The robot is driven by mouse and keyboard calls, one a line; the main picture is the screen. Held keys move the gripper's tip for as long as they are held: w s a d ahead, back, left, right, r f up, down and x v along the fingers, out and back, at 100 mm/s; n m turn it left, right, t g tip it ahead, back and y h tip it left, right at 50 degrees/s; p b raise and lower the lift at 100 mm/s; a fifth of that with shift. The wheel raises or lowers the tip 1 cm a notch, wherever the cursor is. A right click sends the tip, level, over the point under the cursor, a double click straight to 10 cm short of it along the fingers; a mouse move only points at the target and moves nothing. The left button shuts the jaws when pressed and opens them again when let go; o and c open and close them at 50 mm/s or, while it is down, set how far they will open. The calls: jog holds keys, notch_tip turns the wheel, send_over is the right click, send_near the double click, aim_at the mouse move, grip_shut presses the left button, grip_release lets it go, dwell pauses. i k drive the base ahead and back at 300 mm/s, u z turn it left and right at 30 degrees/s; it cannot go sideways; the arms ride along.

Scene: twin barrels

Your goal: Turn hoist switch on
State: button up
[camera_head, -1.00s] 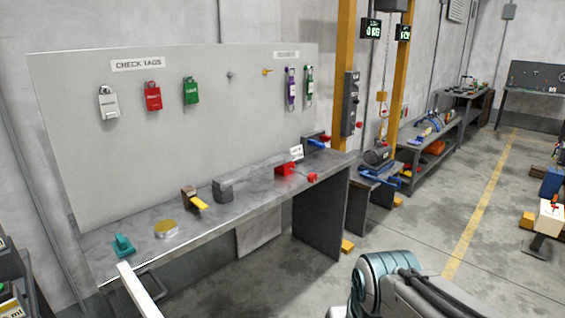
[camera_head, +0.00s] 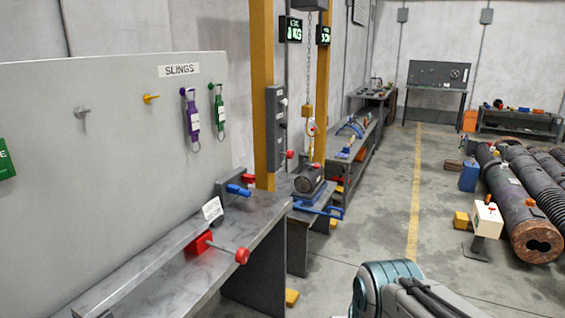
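A grey control box (camera_head: 277,122) with several knobs or switches down its face is fixed to the yellow post (camera_head: 263,60) left of centre. A red knob (camera_head: 290,154) sticks out near its lower end. Which of these is the hoist switch, and its position, is too small to tell. A chain with a yellow hoist block (camera_head: 307,111) hangs right of the box, with a hook below it. Two lit green displays (camera_head: 290,29) hang above. My arm shows at the bottom, right of centre; my gripper is not in view.
A workbench (camera_head: 255,222) with a red clamp (camera_head: 199,243) stands at the left, below a grey sling board (camera_head: 100,140). A low bench (camera_head: 298,228) stands under the hoist. Rusty barrels (camera_head: 535,235) and a white box on a stand (camera_head: 487,219) are at right. The floor between is clear.

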aim_at(290, 154)
jog(key=z, duration=0.95)
jog(key=i, duration=1.4)
jog(key=z, duration=0.25)
jog(key=i, duration=1.25)
jog(key=u, duration=1.1)
jog(key=i, duration=0.5)
jog(key=u, duration=0.45)
